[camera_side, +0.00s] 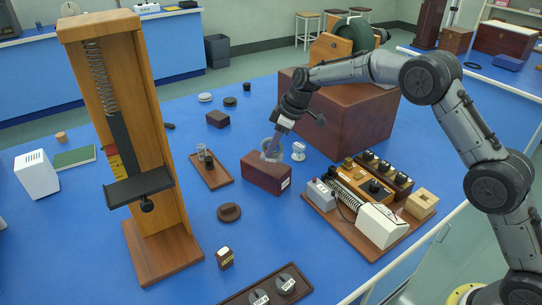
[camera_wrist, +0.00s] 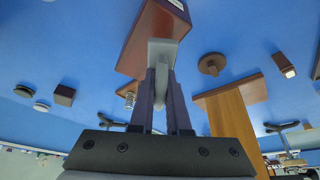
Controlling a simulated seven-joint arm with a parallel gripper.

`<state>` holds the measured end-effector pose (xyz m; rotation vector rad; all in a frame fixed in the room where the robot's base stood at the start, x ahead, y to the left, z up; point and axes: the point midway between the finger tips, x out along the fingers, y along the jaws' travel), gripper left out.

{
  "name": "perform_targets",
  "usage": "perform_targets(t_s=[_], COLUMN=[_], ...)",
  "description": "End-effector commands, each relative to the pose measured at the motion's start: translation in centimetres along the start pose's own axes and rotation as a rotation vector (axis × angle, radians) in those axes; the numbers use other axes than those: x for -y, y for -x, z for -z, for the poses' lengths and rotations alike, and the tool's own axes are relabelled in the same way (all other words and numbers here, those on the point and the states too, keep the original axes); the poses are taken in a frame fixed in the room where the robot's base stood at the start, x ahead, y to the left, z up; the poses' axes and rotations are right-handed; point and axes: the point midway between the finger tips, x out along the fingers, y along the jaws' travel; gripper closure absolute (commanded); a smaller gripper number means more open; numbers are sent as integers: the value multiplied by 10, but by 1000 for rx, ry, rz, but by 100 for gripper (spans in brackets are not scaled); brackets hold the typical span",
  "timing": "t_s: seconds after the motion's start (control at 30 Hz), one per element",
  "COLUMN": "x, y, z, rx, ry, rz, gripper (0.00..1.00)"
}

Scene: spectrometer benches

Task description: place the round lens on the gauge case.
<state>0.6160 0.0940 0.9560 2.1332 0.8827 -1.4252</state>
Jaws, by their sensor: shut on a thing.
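The gauge case, a dark red-brown box (camera_side: 264,177) with a small white label, lies directly below the lens on the blue bench. In the wrist view, the lens (camera_wrist: 161,62) shows nearly edge-on, grey, between the fingers (camera_wrist: 160,100), with the case (camera_wrist: 140,42) behind it. The lens's lower edge is at or just above the case top; I cannot tell whether they touch.
An instrument board (camera_side: 345,232) lies at front right, a large red-brown box (camera_side: 345,120) behind. A tall wooden spring stand (camera_side: 160,235) is at left.

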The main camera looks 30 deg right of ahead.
Motion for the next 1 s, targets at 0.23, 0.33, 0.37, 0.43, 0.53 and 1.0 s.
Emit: perform_targets(t_s=[0.23,0.33,0.37,0.43,0.53,1.0], x=[-2,-2,-2,-2,-2,-2], y=[-29,-34,-34,-34,-34,-37], z=[-8,-10,-10,-10,-10,-12], rx=[1,-1,-2,-2,-1,1], ry=[-2,0,0,0,0,0], rz=[2,-1,-1,-2,-1,0], gripper=[100,100,100,100,100,56])
